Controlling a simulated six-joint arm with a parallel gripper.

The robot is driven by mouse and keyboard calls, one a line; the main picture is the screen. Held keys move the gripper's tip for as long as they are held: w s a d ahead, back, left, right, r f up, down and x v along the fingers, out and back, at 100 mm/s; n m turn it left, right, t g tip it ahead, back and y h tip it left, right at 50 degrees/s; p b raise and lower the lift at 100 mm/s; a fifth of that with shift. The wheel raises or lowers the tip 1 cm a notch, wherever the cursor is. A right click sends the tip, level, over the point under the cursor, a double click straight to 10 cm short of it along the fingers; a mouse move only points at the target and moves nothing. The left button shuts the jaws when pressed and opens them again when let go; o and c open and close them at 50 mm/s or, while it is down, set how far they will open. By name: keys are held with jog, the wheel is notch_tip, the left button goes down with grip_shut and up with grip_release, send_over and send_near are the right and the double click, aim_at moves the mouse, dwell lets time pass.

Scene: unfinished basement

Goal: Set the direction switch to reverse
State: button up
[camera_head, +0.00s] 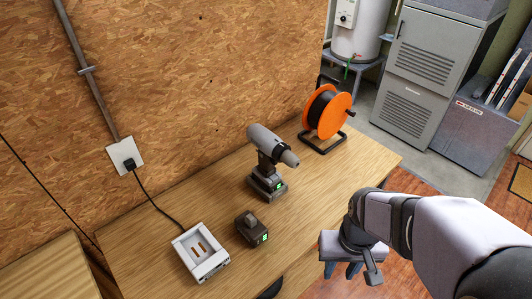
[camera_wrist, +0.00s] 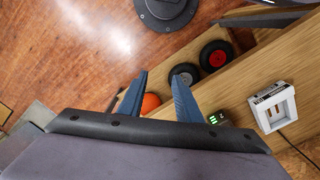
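A grey and black cordless drill (camera_head: 268,145) stands upright on its battery base on the wooden workbench (camera_head: 345,160). Its chuck points right. Its direction switch is too small to make out, and I cannot identify the drill in the wrist view. My gripper (camera_head: 342,271) is off the bench's front edge, to the right of and nearer than the drill, with its blue fingers pointing down. In the wrist view my gripper (camera_wrist: 160,76) is open, its two fingers apart with nothing held. A partly hidden orange object (camera_wrist: 151,103) shows behind the fingers.
A battery (camera_head: 252,229) with a green light and a white charger (camera_head: 200,252) lie left of the drill; a cord runs to a wall socket (camera_head: 125,156). An orange cable reel (camera_head: 327,112) stands at the bench's far end. Wheel-like objects (camera_wrist: 215,55) sit in an opening.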

jog(key=c, duration=0.7)
jog(key=shift+w+a+f+b, duration=0.2)
jog(key=shift+f+b, duration=0.05)
jog(key=shift+b, duration=0.1)
grip_shut()
jog(key=w+a+f+m+t+y+b, duration=0.15)
jog(key=w+a+y+b, duration=0.3)
jog(key=w, duration=0.55)
jog(key=w+a+f+m+y+b, duration=0.2)
jog(key=w+a+m+y+b, duration=0.25)
jog(key=w, duration=0.45)
jog(key=w+d+r+t+y+b, duration=0.3)
jog(key=w+d+t, duration=0.1)
jog(key=w, duration=0.4)
jog(key=w+d+r+t+y+b, duration=0.2)
jog(key=w+d+t+y+b, duration=0.1)
jog(key=w, duration=0.6)
jog(key=shift+d+r+t, duration=0.35)
jog(key=shift+d+r, duration=0.05)
jog(key=shift+d, duration=0.1)
